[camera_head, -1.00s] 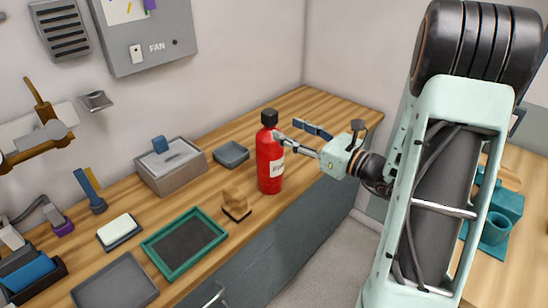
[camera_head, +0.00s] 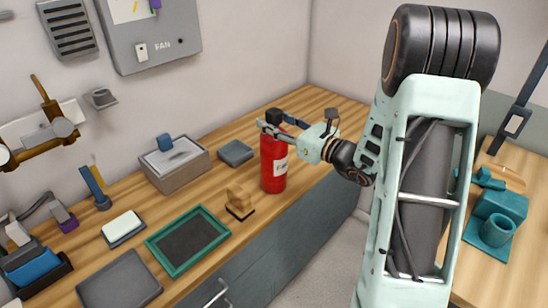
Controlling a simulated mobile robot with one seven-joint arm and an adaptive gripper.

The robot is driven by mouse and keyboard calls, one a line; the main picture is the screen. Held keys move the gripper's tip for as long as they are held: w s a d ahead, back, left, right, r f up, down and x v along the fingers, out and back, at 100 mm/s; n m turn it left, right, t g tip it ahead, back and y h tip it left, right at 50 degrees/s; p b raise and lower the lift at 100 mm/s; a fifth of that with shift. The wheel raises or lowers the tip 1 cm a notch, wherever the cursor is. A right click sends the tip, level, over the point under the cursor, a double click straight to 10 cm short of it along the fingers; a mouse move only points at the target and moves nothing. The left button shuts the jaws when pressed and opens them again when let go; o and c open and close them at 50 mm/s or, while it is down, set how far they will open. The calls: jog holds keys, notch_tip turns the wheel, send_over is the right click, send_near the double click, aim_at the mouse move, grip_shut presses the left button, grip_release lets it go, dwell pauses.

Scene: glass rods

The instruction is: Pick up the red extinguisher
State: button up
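The red extinguisher (camera_head: 273,165) stands upright on the wooden counter, with a black cap (camera_head: 274,115) and a white label on its body. My gripper (camera_head: 278,122) reaches in from the right at the height of the extinguisher's upper end. Its fingers are spread, one across the near side just below the cap and the other behind it on the far side. Contact between the fingers and the extinguisher cannot be made out.
A wooden block (camera_head: 240,204) sits left of the extinguisher, near a green-rimmed tray (camera_head: 158,248). The counter (camera_head: 315,108) is clear towards the back right corner.

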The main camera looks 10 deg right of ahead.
grip_shut()
jog(key=shift+r, duration=0.15)
dwell(0.4)
